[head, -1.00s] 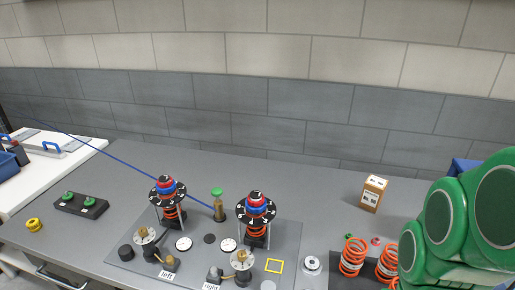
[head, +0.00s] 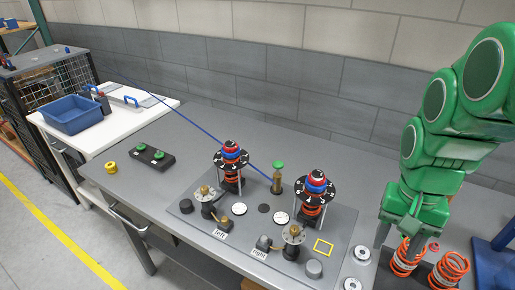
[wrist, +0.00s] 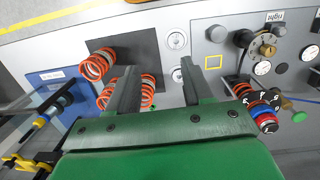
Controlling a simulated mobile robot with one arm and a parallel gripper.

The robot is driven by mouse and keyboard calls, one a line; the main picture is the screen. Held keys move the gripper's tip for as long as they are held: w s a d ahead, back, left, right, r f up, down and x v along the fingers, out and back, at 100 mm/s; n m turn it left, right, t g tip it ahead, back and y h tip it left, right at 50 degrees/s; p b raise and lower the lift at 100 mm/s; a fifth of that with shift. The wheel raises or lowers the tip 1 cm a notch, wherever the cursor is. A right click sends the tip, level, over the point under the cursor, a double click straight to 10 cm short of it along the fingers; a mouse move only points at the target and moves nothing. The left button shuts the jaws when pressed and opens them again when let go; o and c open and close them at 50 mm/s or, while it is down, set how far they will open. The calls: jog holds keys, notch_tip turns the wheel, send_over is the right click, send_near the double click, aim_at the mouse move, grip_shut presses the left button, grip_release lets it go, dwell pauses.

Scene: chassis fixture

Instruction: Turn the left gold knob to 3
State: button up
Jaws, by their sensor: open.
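Two gold-topped grey discs stand on the grey base plate (head: 342,222). The left gold knob (head: 204,190) is behind the "left" label (head: 220,233), beside a small brass fitting (head: 225,220). The right gold knob (head: 293,231) is near the "right" label (head: 259,253); one gold piece also shows in the wrist view (wrist: 268,49). The markings around the left knob are too small to read. My gripper (head: 398,242) is open and empty, over the table's right part, well right of the left knob. Its two fingers are apart in the wrist view (wrist: 158,68).
Two spring towers with numbered black dials, left (head: 231,159) and right (head: 315,188), rise behind the knobs. A brass post with a green cap (head: 277,175) stands between them. Orange springs (head: 450,268) lie below my gripper. A black two-button box (head: 153,157) sits at the left.

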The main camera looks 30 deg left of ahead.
jog(key=w+a, duration=0.6)
jog(key=a, duration=0.4)
jog(key=n+t, duration=0.1)
send_near(204, 187)
jog(key=shift+w+d+f, duration=0.1)
jog(key=shift+d+f, duration=0.25)
jog(key=shift+d, duration=0.25)
jog(key=shift+a+f, duration=0.2)
jog(key=shift+a, duration=0.2)
jog(key=shift+f, duration=3.75)
grip_shut()
